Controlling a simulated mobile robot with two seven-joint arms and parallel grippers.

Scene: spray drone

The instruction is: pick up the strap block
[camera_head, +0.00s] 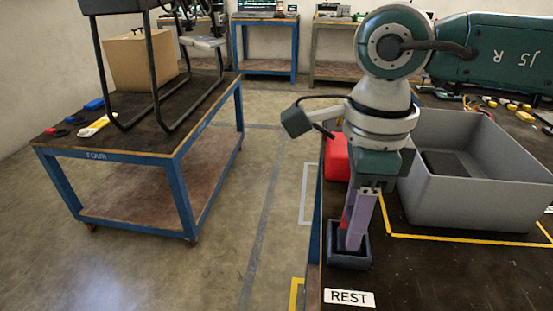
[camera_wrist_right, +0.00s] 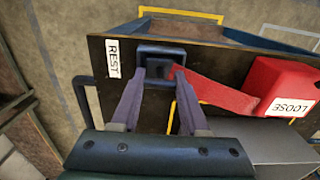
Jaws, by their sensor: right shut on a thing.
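My right gripper (camera_head: 352,246) points down into a small dark blue open holder (camera_head: 348,262) behind the REST label. In the wrist view its two purple fingertips (camera_wrist_right: 162,72) stand apart, closed on the strap block, a small dark block (camera_wrist_right: 160,70) in the holder (camera_wrist_right: 163,50). The block is mostly hidden in the head view. A red strap (camera_wrist_right: 220,93) runs from beside the right-hand fingertip to a red box (camera_wrist_right: 283,85) labelled LOOSE. The red box also shows behind my right arm in the head view (camera_head: 336,158). My left gripper is not in view.
A large grey bin (camera_head: 475,205) stands on the dark table right of the holder, within yellow tape. The REST label (camera_head: 349,298) lies near the front left edge. A blue-framed cart (camera_head: 150,155) stands across the floor at left.

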